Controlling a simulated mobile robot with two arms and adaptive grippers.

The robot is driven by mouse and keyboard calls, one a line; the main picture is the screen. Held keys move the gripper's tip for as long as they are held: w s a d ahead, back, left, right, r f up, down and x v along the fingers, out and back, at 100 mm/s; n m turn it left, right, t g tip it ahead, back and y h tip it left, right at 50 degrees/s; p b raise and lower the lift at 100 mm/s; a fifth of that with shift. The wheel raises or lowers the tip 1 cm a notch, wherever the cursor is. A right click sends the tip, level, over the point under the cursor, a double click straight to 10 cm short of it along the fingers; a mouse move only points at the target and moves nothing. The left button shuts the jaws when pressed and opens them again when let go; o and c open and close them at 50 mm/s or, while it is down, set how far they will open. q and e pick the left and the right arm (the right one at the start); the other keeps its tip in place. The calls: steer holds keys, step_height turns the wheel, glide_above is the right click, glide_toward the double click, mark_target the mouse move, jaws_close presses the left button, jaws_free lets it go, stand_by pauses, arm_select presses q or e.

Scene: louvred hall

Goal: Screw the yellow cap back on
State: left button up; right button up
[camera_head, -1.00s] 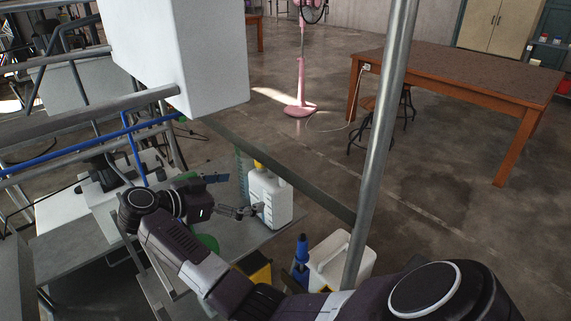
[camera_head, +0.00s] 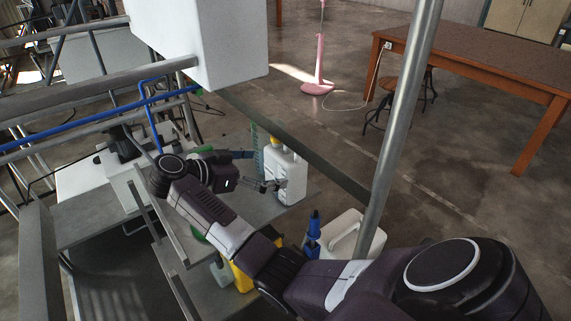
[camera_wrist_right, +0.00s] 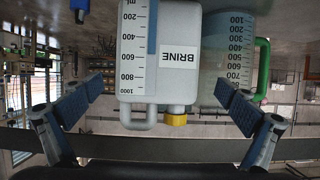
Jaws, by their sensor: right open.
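A white bottle (camera_head: 291,178) stands on the grey bench, with a yellow cap (camera_head: 275,141) at its top. In the right wrist view the bottle (camera_wrist_right: 160,85) is marked BRINE and shows its neck downward. The yellow cap (camera_wrist_right: 175,119) is at the neck; I cannot tell whether it is tight. My right gripper (camera_head: 268,169) is open, at the left side of the bottle. In the wrist view its fingers (camera_wrist_right: 160,92) are spread wide, one on either side of the bottle, with nothing gripped. My left gripper is not in view.
A clear graduated jug with a green handle (camera_wrist_right: 262,70) stands beside the bottle. A metal post (camera_head: 400,120) rises at the right. A white box (camera_head: 200,40) hangs above left.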

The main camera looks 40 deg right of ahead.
mark_target(274, 158)
steer(key=shift+f+p+x, duration=0.1)
steer(key=shift+p+x, duration=0.1)
steer(key=shift+x, duration=1.1)
steer(key=shift+f+p+x, duration=0.15)
steer(key=shift+p+x, duration=0.05)
steer(key=shift+x, duration=1.15)
steer(key=shift+s+a, duration=0.2)
steer(key=shift+c, duration=0.6)
steer(key=c, duration=1.5)
steer(key=shift+r, duration=0.1)
steer(key=shift+c, duration=0.5)
steer(key=shift+r, duration=0.1)
steer(key=shift+w+r, duration=0.1)
steer(key=shift+r, duration=0.4)
step_height(274, 158, up, 3)
steer(key=shift+f, duration=0.25)
steer(key=s+a, duration=0.2)
steer(key=s, duration=1.6)
